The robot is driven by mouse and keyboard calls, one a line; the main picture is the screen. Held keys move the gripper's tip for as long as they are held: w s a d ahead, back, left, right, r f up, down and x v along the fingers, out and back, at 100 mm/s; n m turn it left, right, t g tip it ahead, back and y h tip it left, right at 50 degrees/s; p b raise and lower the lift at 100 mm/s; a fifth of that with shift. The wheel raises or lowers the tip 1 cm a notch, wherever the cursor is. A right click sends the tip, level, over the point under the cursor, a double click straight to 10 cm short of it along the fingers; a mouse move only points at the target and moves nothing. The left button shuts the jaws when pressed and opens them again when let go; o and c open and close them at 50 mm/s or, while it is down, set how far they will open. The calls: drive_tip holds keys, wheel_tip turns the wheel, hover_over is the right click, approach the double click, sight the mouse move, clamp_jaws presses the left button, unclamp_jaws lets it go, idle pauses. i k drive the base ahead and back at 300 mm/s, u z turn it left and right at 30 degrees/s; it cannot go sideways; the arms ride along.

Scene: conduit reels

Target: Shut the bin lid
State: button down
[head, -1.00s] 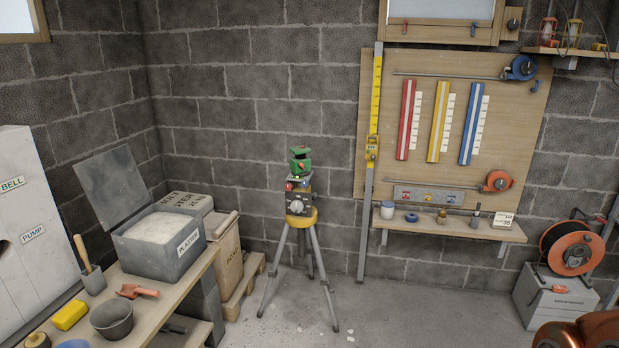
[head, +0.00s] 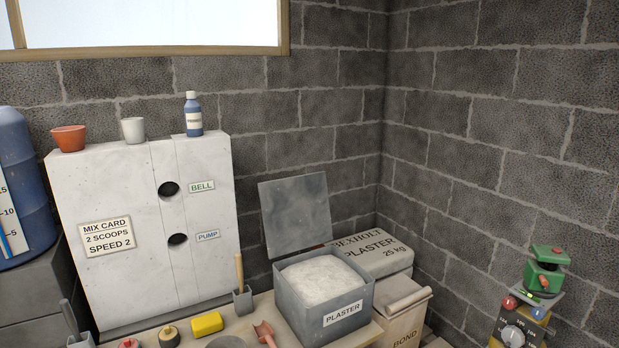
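A grey bin (head: 362,310) labelled PLASTER stands on the wooden bench in the head view, right of centre near the bottom. It is filled with pale powder (head: 320,279). Its flat grey lid (head: 296,212) stands open, raised at the back edge and leaning slightly backward toward the block wall. My gripper is not in the head view.
A red scoop (head: 265,333), a yellow sponge (head: 207,323) and a small pot with a wooden-handled tool (head: 242,301) sit left of the bin. A white cabinet (head: 130,240) is at left.

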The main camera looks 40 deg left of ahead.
sight(296, 210)
drive_tip(key=u, duration=0.55)
drive_tip(key=i, duration=1.3)
drive_tip(key=u, duration=2.15)
drive_tip(key=i, duration=1.15)
drive_tip(key=u, duration=0.75)
